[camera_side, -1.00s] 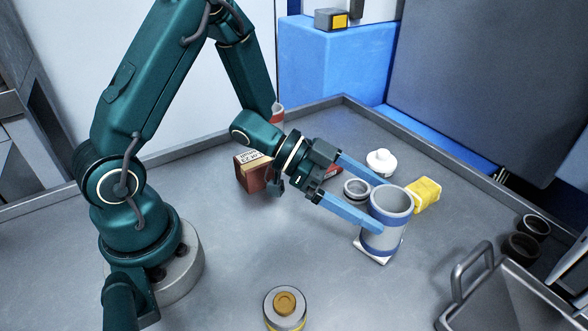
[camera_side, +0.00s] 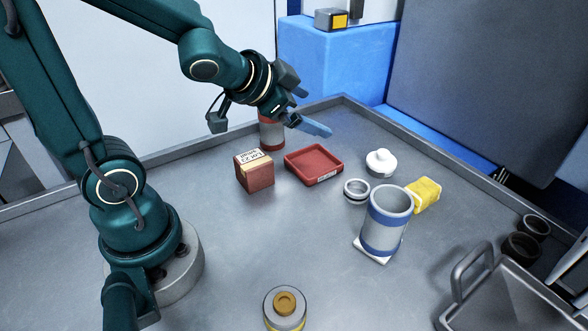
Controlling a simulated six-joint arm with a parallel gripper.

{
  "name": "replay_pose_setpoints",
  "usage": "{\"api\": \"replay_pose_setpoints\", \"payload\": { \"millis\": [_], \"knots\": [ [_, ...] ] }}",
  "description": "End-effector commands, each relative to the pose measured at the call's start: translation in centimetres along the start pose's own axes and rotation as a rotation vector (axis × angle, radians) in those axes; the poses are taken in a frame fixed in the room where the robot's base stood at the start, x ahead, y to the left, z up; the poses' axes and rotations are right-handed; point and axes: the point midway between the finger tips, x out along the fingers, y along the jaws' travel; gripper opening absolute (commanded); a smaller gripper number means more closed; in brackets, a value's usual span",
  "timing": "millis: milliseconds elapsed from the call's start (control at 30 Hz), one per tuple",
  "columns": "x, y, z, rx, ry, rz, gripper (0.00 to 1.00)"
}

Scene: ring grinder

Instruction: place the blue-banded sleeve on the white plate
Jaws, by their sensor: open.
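The blue-banded sleeve (camera_side: 386,222) is a grey, hollow cylinder with a blue band near its top and another near its bottom. It stands upright on the white plate (camera_side: 361,252), whose front corners show beneath it. The rest of the plate is hidden under the sleeve. My gripper (camera_side: 314,112) is open and empty, raised up and to the left, well away from the sleeve, over the back of the table.
A small ring (camera_side: 356,190), white knobbed piece (camera_side: 380,162) and yellow block (camera_side: 424,194) are near the sleeve.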

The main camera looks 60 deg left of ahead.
Motion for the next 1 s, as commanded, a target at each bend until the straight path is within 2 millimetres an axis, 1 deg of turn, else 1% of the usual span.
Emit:
{"api": "replay_pose_setpoints", "payload": {
  "millis": [33, 67, 133, 200, 300, 400, 500, 567, 1000],
  "knots": [
    [-1.7, -0.2, 0.4, -0.053, -0.041, -0.026, 1.0],
    [-2.6, -0.1, 0.9, -0.089, -0.075, -0.032, 1.0],
    [-4.7, 0.8, 2.3, -0.168, -0.153, -0.019, 1.0],
    [-6.8, 2.2, 3.5, -0.234, -0.223, 0.021, 1.0],
    [-9.3, 4.5, 5.0, -0.301, -0.301, 0.1, 1.0],
    [-11.2, 6.3, 5.9, -0.335, -0.353, 0.17, 1.0],
    [-12.1, 7.2, 6.3, -0.348, -0.38, 0.21, 1.0],
    [-12.4, 7.5, 6.5, -0.352, -0.388, 0.221, 1.0],
    [-12.3, 7.5, 6.5, -0.353, -0.39, 0.22, 1.0]
  ]
}}
